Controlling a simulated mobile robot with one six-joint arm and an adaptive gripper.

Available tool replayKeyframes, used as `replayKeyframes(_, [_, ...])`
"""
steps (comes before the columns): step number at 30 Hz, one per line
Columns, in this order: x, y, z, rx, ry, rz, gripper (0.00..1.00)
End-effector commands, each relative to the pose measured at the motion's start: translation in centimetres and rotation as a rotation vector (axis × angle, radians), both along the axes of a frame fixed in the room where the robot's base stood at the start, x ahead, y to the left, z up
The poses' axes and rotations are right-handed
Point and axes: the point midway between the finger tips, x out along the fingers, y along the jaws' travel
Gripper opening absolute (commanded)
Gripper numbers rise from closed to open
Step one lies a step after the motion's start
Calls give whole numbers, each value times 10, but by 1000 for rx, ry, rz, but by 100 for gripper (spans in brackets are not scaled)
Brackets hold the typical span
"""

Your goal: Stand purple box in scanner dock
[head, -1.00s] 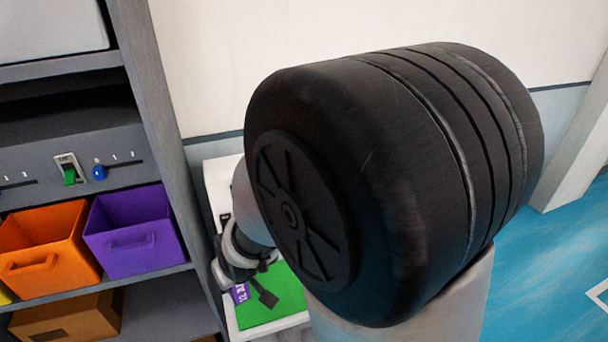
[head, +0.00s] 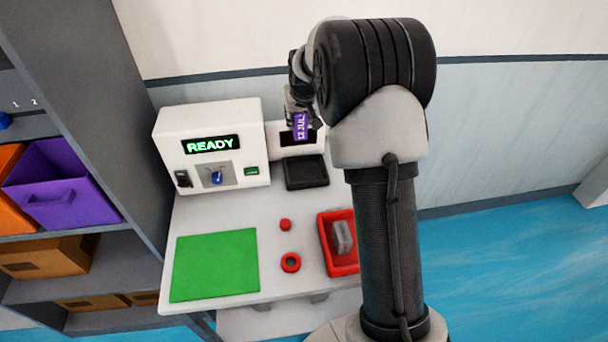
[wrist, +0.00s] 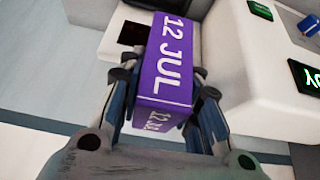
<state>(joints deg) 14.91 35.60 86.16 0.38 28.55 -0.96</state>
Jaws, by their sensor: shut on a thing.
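The purple box (head: 301,127), marked "12 JUL", is in my gripper (head: 299,100), above the table. In the wrist view the box (wrist: 167,55) sits between both fingers of my gripper (wrist: 166,82), which are shut on its sides. The likely scanner dock is a black tray (head: 306,174) in front of a small white unit with a dark window. In the head view the box hangs in front of that window, above and behind the tray, apart from it. My arm hides part of the unit's right side.
A white machine (head: 172,118) reading "READY" stands left of the tray. A green mat (head: 215,266), a red button (head: 285,224), a red ring (head: 290,262) and a red bin (head: 325,222) holding a grey block (head: 342,238) are on the table. Shelves (head: 130,150) stand left.

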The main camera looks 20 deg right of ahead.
Motion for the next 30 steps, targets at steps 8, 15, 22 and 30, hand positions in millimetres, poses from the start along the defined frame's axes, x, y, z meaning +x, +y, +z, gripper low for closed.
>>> replayKeyframes(8, [17,-28,-16,-2,1,-33,4])
replayKeyframes(15, [17,-28,-79,-1,2,-33,4])
replayKeyframes(22, [17,-28,-130,-2,-2,-33,4])
replayKeyframes(30, [18,-28,-149,-3,-4,-33,4])
